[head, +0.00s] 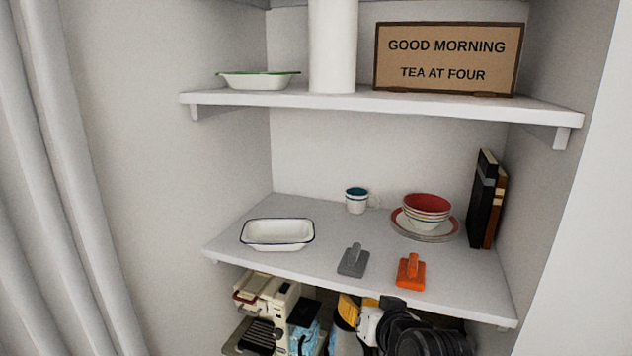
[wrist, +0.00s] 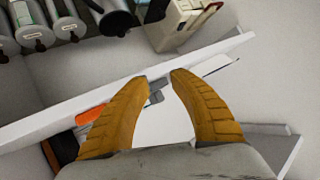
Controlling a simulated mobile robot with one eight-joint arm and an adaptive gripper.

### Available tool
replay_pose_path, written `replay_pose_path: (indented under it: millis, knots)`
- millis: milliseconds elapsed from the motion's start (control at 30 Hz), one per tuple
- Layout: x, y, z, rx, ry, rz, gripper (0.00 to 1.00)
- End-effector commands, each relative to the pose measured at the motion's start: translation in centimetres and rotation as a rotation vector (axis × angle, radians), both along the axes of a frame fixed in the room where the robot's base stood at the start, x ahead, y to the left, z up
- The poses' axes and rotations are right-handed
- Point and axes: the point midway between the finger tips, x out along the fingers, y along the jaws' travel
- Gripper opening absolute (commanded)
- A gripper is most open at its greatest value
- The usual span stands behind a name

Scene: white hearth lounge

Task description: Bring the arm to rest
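My gripper (wrist: 161,78) shows in the wrist view only, as two ridged yellow-brown fingers. Its fingertips are apart, with nothing held between them. Part of a grey block with a handle (wrist: 155,97) shows beyond the gap, and the left finger partly covers an orange one (wrist: 91,115). In the head view no part of my arm shows. There, the grey handled block (head: 353,260) and the orange handled block (head: 411,272) sit apart on the middle shelf, untouched.
The middle shelf (head: 300,209) also holds a white dish (head: 278,235), a cup (head: 356,200), red-lined bowls (head: 427,210) on plates and upright books (head: 485,200). An upper shelf (head: 300,98) juts out above it. Several appliances and dark items crowd the space below.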

Motion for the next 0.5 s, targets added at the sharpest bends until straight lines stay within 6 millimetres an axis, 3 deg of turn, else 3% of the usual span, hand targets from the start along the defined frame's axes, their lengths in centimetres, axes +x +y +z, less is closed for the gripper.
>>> replay_pose_path:
  millis: [33, 267, 400, 500]
  knots:
    - [-0.9, -0.6, -1.5, -0.017, 0.021, -0.002, 0.27]
    - [-5.9, -4.1, -7.2, -0.129, 0.157, -0.014, 0.27]
    - [-11.1, -7.3, -12.3, -0.219, 0.285, -0.034, 0.27]
    - [-14.4, -9.1, -14.9, -0.270, 0.363, -0.048, 0.27]
